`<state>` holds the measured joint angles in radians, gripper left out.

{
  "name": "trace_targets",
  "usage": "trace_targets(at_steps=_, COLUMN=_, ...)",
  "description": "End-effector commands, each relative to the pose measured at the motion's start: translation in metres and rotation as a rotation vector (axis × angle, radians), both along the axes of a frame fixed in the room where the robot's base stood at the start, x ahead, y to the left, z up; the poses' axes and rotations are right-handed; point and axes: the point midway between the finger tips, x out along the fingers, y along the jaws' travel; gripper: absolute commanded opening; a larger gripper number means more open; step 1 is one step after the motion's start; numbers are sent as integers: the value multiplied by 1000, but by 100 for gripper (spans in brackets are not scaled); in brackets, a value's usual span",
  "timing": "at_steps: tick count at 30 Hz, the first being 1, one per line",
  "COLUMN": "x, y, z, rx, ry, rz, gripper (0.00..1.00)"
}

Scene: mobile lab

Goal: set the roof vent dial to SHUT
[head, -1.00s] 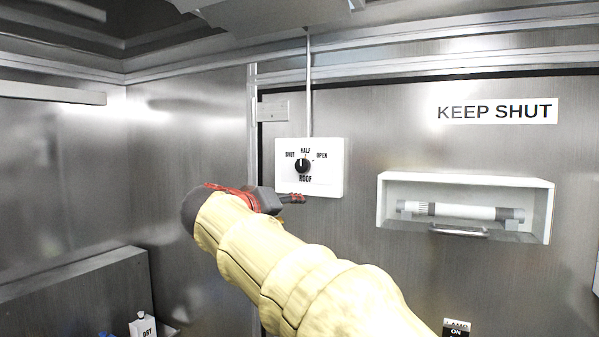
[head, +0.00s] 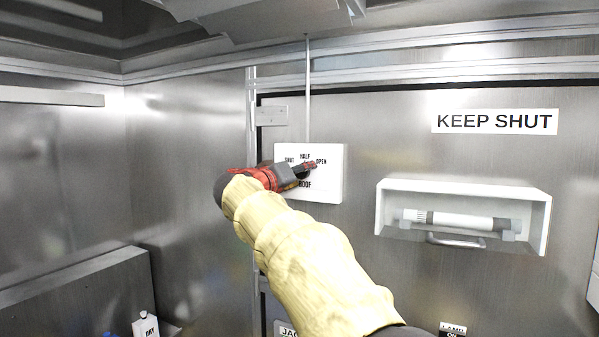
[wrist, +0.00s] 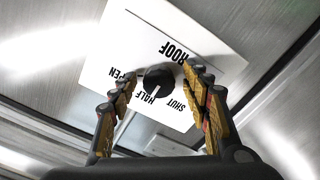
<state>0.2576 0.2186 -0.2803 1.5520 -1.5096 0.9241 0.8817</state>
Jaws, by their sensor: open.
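The roof vent dial is a round black knob (wrist: 158,79) on a white wall plate (head: 331,188) marked SHUT, HALF, OPEN and ROOF. In the wrist view the plate (wrist: 205,45) looks upside down, and the knob's pale pointer line points toward HALF. My gripper (wrist: 158,75) is open, with one finger on each side of the knob; I cannot tell whether either finger touches it. In the head view my gripper (head: 311,167) is in front of the plate and hides most of the knob.
A white open-fronted box (head: 384,218) with a tube-shaped lamp (head: 460,219) and a handle is on the wall to the right, below a KEEP SHUT sign (head: 495,121). A conduit (head: 308,95) runs up from the plate. A bottle marked DRY (head: 147,326) stands at lower left.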

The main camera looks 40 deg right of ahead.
Motion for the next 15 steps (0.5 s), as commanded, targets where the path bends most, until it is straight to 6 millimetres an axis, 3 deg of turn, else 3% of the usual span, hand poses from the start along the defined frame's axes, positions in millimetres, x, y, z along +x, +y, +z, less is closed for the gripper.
trace_targets(at_steps=6, x=0, y=0, z=0, rx=-1, ry=0, rz=1, gripper=48)
trace_targets(at_steps=15, x=0, y=0, z=0, rx=0, ry=0, rz=1, gripper=31)
